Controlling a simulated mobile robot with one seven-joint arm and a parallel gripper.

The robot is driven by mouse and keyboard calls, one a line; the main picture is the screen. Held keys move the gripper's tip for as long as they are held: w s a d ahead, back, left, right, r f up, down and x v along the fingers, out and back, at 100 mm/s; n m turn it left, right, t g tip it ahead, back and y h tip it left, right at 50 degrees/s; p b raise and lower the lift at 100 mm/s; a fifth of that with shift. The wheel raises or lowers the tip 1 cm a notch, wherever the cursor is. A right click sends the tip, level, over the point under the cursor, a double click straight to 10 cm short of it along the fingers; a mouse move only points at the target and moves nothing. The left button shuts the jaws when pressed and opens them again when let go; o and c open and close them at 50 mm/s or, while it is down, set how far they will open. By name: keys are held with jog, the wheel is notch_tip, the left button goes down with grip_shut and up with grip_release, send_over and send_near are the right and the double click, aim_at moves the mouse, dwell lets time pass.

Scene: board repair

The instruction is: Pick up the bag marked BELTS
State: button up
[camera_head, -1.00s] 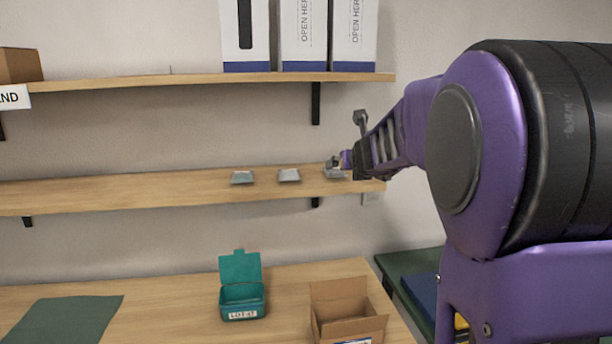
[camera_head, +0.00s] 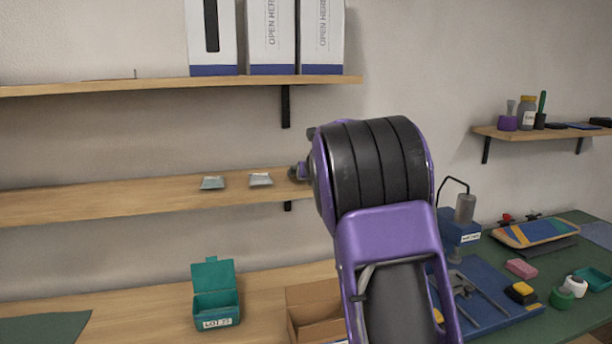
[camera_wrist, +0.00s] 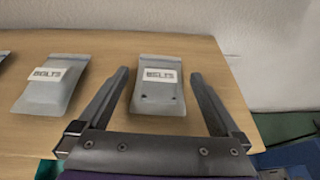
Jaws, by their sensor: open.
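In the wrist view, a grey bag (camera_wrist: 158,88) with a white label lies on the wooden shelf, at its right end. My gripper (camera_wrist: 160,74) is open and empty, with one finger showing on each side of this bag; I cannot tell if the fingers touch it. A second grey bag (camera_wrist: 51,84) lies to the left, and the edge of a third shows at the far left. In the head view two bags, left (camera_head: 212,183) and right (camera_head: 260,180), show; my arm hides the one at the gripper.
The shelf (camera_head: 110,202) is on the wall, with a higher shelf (camera_head: 110,88) holding white boxes above. Below, a teal box (camera_head: 216,300) with raised lid and a cardboard box (camera_head: 312,296) stand on the bench. A green bench (camera_head: 570,325) with tools is at right.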

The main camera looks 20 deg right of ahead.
jog(key=shift+w, duration=0.1)
jog(key=c, duration=1.3)
